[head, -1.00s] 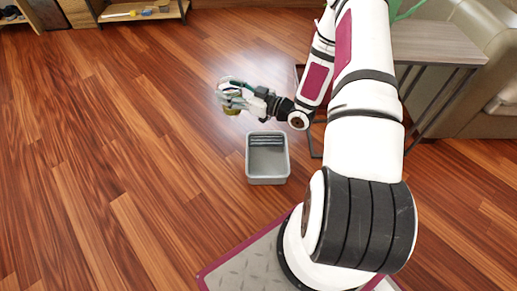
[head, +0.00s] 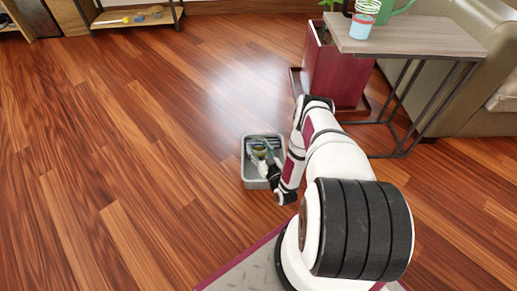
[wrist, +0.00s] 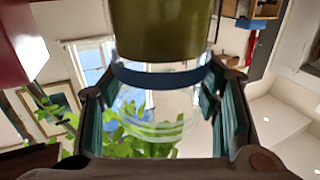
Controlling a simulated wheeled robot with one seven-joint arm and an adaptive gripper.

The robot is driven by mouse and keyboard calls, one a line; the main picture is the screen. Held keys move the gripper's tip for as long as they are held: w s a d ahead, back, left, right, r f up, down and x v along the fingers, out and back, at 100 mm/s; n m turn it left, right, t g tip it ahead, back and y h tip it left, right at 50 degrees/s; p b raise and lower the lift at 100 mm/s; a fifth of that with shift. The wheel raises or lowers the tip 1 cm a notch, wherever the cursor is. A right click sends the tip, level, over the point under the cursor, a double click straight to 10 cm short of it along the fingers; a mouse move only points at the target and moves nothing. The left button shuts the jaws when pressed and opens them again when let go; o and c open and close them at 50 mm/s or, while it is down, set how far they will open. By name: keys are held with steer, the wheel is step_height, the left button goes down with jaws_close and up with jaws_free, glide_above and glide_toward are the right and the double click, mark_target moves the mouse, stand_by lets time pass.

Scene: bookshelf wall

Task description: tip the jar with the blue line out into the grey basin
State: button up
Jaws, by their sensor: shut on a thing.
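The jar with the blue line (wrist: 165,75) is clear, with a blue band and an olive-green mass at the top of the wrist view. My gripper (wrist: 165,100) is shut on it, one finger on each side near the band. In the head view, the jar (head: 259,149) shows small and olive, over the grey basin (head: 254,184), with my gripper (head: 263,160) beside it. The basin stands on the wood floor. The jar's exact tilt and height above the basin floor are unclear, and my gripper covers part of the basin.
A low shelf (head: 135,14) is at the back. The floor left of the basin is clear.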

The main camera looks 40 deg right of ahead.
steer(key=m, duration=0.1)
steer(key=f+m, duration=0.1)
steer(key=m+g+y, duration=0.1)
steer(key=shift+a+f, duration=0.15)
steer(key=shift+a, duration=0.1)
steer(key=m, duration=0.1)
steer(key=f+m+g+y, duration=0.1)
steer(key=m, duration=0.1)
steer(key=f+m+b, duration=0.1)
steer(key=shift+d+m+g+y, duration=0.3)
steer(key=shift+d+g+y, duration=0.05)
steer(key=shift+g+y, duration=0.05)
steer(key=m+b, duration=0.1)
steer(key=f+m+y, duration=0.1)
steer(key=f+m+g+y+b, duration=0.1)
steer(key=shift+d+m+b, duration=0.25)
steer(key=shift+m+b, duration=0.05)
steer(key=shift+w+d+f+m+y+b, duration=0.1)
steer(key=shift+d+f+m+y+b, duration=0.15)
steer(key=shift+m+y+b, duration=0.55)
steer(key=shift+w+d+r+m+y, duration=0.1)
steer(key=shift+d+r+m+y, duration=0.25)
steer(key=shift+m, duration=0.35)
steer(key=shift+w+d+r+m+y, duration=0.1)
steer(key=shift+d+m+y, duration=0.1)
steer(key=shift+m+y, duration=0.4)
steer(key=shift+g, duration=0.3)
